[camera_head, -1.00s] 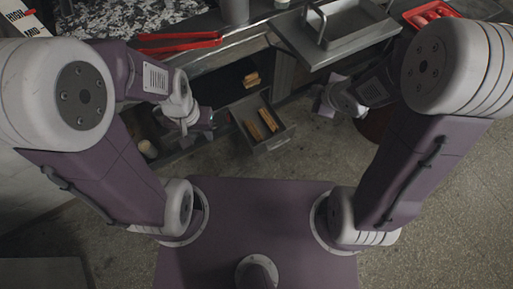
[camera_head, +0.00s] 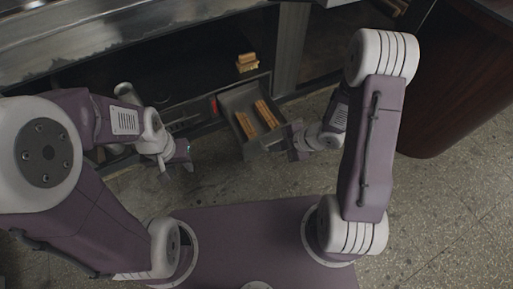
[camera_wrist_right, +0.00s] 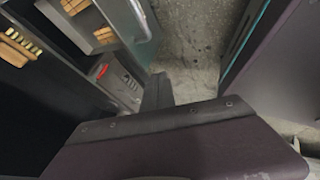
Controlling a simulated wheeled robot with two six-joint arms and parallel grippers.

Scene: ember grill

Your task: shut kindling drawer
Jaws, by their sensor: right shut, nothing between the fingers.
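The kindling drawer (camera_head: 243,99) stands pulled out from the cabinet in the head view, with wooden sticks (camera_head: 257,120) inside. In the right wrist view the open drawer (camera_wrist_right: 88,46) is at the upper left, also with sticks (camera_wrist_right: 103,36). My right gripper (camera_head: 296,142) is beside the front right corner of the drawer; contact cannot be told. Its shut dark fingers (camera_wrist_right: 158,90) show in the wrist view with nothing between them. My left gripper (camera_head: 184,154) hangs left of the drawer, apart from it; its jaws are too small to read.
More wood (camera_head: 246,62) lies in the dark cabinet space behind the drawer. A small red item (camera_head: 214,105) is just left of the drawer. A dark reddish-brown rounded body (camera_head: 455,90) stands at the right. The speckled floor (camera_head: 420,190) is clear at front right.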

